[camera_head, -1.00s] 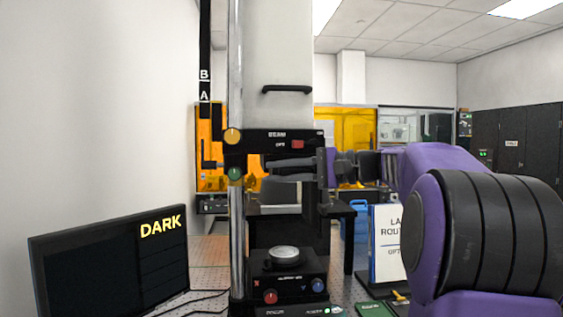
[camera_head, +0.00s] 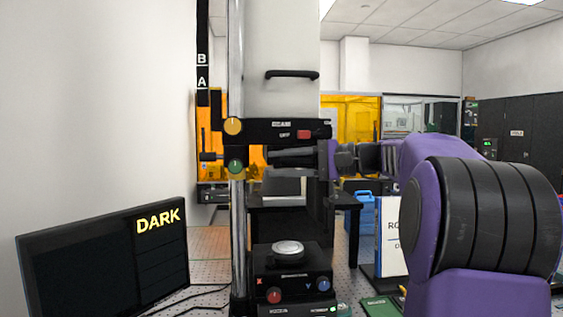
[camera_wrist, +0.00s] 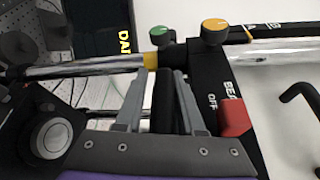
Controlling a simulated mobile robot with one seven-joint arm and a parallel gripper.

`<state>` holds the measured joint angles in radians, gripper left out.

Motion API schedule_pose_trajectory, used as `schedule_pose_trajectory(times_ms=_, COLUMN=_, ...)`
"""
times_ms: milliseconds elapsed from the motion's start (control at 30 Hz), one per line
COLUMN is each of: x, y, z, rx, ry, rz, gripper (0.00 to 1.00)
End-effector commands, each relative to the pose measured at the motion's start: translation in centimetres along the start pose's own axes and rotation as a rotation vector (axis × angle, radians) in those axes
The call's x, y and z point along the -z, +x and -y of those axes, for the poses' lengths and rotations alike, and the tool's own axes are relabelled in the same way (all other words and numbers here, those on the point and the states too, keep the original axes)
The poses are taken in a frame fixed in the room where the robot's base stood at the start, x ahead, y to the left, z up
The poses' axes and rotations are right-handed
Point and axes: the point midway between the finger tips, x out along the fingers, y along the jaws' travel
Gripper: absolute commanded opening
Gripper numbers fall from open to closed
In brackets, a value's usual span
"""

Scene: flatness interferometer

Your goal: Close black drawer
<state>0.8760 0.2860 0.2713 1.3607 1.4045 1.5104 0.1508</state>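The tall instrument carries a black housing (camera_head: 262,130) with a red OFF switch (camera_head: 303,134); the switch also shows in the wrist view (camera_wrist: 234,117). My gripper (camera_head: 272,156) reaches in from the right, just below this housing. In the wrist view its two grey fingers (camera_wrist: 164,74) stand apart. A black block (camera_wrist: 168,105), which may be the black drawer, shows between them beside the housing. Whether the fingers touch it I cannot tell. How far the drawer stands out is hidden by my gripper in the head view.
A yellow knob (camera_head: 233,126) and a green knob (camera_head: 235,166) sit by the chrome column (camera_head: 237,220). Below is a black stage (camera_head: 291,268) with a round disc (camera_head: 287,248). A monitor (camera_head: 105,260) reading DARK stands left, a white sign (camera_head: 392,235) right.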

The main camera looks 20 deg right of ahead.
Motion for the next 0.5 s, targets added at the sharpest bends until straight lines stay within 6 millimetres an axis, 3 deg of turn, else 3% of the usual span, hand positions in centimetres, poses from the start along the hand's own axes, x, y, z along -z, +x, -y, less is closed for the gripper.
schedule_pose_trajectory(times_ms=500, x=-0.10, y=-0.03, z=0.37, rx=0.004, ry=-0.006, rz=-0.002, gripper=0.45)
